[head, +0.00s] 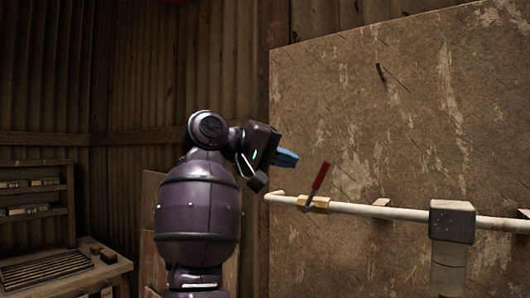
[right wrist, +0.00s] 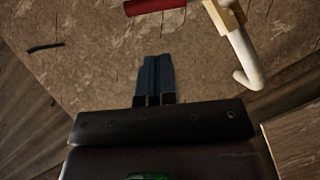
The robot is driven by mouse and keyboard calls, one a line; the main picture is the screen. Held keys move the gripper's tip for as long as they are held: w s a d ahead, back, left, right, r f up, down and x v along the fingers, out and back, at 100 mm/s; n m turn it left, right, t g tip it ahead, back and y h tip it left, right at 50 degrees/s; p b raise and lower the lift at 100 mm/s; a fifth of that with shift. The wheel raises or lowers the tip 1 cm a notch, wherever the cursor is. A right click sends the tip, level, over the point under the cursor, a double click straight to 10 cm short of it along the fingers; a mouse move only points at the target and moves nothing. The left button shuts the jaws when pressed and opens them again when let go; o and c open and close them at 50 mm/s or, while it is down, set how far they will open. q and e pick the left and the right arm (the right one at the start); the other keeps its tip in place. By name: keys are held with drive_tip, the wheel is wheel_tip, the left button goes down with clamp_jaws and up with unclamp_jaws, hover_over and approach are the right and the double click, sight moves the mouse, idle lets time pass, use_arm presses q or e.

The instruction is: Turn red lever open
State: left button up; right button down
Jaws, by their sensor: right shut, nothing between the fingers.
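The red lever (head: 320,178) stands up at a tilt from a brass valve (head: 314,204) on a white pipe (head: 350,209) in the head view. The red lever also shows at the top of the right wrist view (right wrist: 152,6), cut off by the frame edge, with the pipe's bent end (right wrist: 246,70) to its right. My right gripper (head: 287,158) is shut and empty, with blue fingers, left of the lever and a little above the valve. Its fingers show in the right wrist view (right wrist: 156,72), apart from the lever. My left gripper is not in view.
A dark hook (head: 380,72) sticks out of the board above. A workbench (head: 50,270) and shelves (head: 35,190) stand at the left.

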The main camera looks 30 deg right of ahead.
sight(318, 186)
drive_tip(key=s, duration=0.1)
drive_tip(key=s+d+f, duration=0.1)
drive_tip(key=s+d, duration=0.1)
drive_tip(key=shift+f, duration=0.35)
drive_tip(key=shift+d, duration=0.1)
drive_tip(key=shift+s+f, duration=0.1)
drive_tip(key=shift+s, duration=0.1)
